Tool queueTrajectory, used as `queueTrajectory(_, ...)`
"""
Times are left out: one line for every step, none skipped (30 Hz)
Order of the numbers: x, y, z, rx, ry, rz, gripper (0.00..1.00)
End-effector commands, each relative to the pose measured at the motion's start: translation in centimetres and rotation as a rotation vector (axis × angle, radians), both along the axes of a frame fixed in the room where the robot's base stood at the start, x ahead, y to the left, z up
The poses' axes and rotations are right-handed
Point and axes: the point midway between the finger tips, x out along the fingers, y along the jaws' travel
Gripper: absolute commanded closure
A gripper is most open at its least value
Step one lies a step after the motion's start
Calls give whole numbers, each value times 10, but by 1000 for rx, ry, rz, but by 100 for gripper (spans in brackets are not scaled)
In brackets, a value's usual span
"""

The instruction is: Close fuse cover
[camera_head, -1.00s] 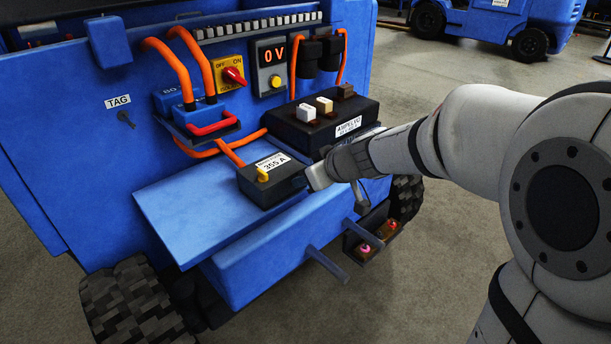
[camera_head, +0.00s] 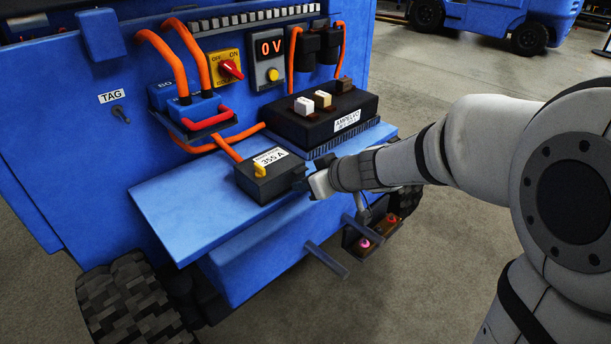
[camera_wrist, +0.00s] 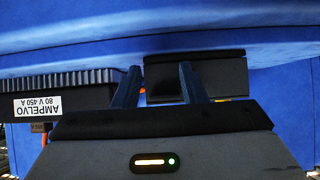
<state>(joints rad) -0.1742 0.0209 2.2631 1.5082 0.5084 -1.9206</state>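The fuse unit, a black box with a white 355 A label and a yellow knob (camera_head: 264,177), sits on the blue shelf. I cannot tell which part is the cover or whether it is open. My gripper (camera_head: 301,180) is at the box's right end in the head view; whether it touches is unclear. In the wrist view my gripper's two dark fingers (camera_wrist: 160,70) stand apart with nothing held between them. A dark block (camera_wrist: 228,75), apparently the fuse box, lies beyond them, partly behind the right finger.
The black AMPELVO controller (camera_head: 290,127) stands behind and right of the fuse box; it also shows at left in the wrist view (camera_wrist: 85,82). The blue shelf (camera_head: 175,215) is bare at left. Orange cables (camera_head: 228,150) run behind. A small button box (camera_head: 354,240) hangs below my forearm.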

Motion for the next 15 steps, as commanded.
queueTrajectory(0,1,1,2,-3,2,58)
queueTrajectory(0,2,2,3,-4,3,55)
queueTrajectory(0,2,3,4,-5,3,52)
queueTrajectory(0,2,3,5,-5,4,50)
queueTrajectory(0,3,4,5,-7,5,47)
queueTrajectory(0,3,4,6,-7,5,45)
queueTrajectory(0,3,5,6,-7,6,45)
queueTrajectory(0,3,5,7,-7,6,45)
queueTrajectory(0,4,5,6,-8,6,45)
queueTrajectory(0,4,6,7,-9,6,45)
queueTrajectory(0,4,6,7,-9,6,45)
queueTrajectory(0,4,6,8,-9,6,45)
queueTrajectory(0,3,7,8,-9,6,45)
queueTrajectory(-1,2,9,8,-10,6,45)
queueTrajectory(-3,0,12,8,-10,5,45)
